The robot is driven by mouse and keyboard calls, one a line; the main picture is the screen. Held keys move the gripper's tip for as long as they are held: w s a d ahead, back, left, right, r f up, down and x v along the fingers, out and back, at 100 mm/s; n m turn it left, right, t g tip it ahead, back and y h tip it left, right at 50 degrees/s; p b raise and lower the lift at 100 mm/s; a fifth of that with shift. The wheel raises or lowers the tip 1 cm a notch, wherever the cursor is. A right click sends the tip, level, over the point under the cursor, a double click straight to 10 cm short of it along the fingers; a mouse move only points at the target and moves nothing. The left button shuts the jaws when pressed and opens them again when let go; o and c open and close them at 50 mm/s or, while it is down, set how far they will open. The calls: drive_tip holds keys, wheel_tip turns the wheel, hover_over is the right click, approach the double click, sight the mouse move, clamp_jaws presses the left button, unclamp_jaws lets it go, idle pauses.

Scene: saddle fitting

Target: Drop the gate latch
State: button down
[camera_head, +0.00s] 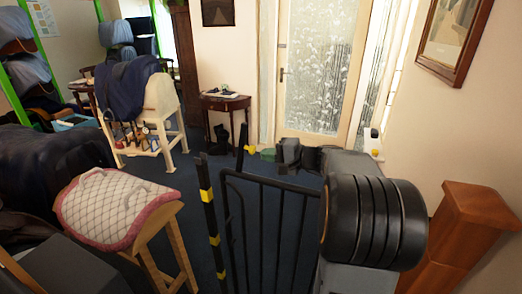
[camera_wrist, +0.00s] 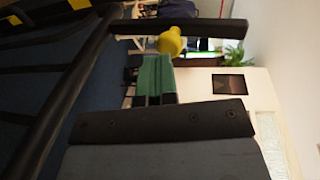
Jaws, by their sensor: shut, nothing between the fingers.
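The dark gate latch (camera_head: 242,138) stands upright at the top left corner of the black barred gate (camera_head: 262,185). A yellow knob (camera_head: 250,149) sticks out from its side. In the wrist view, which is turned sideways, the latch bar (camera_wrist: 215,28) runs across the top with its yellow knob (camera_wrist: 170,42). My gripper (camera_head: 268,154) has green fingers, shut and empty, just right of the knob. In the wrist view my fingertips (camera_wrist: 157,58) point at the knob and look close to it; I cannot tell whether they touch.
A black post with yellow bands (camera_head: 211,215) stands left of the gate. A saddle stand with a quilted pad (camera_head: 115,205) is at front left. A wooden post (camera_head: 465,235) stands at right. A small table (camera_head: 226,105) and glass door (camera_head: 318,70) are behind.

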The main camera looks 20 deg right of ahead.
drive_tip(key=shift+w+a+r, duration=0.15)
drive_tip(key=shift+w+a, duration=0.4)
drive_tip(key=shift+w, duration=0.15)
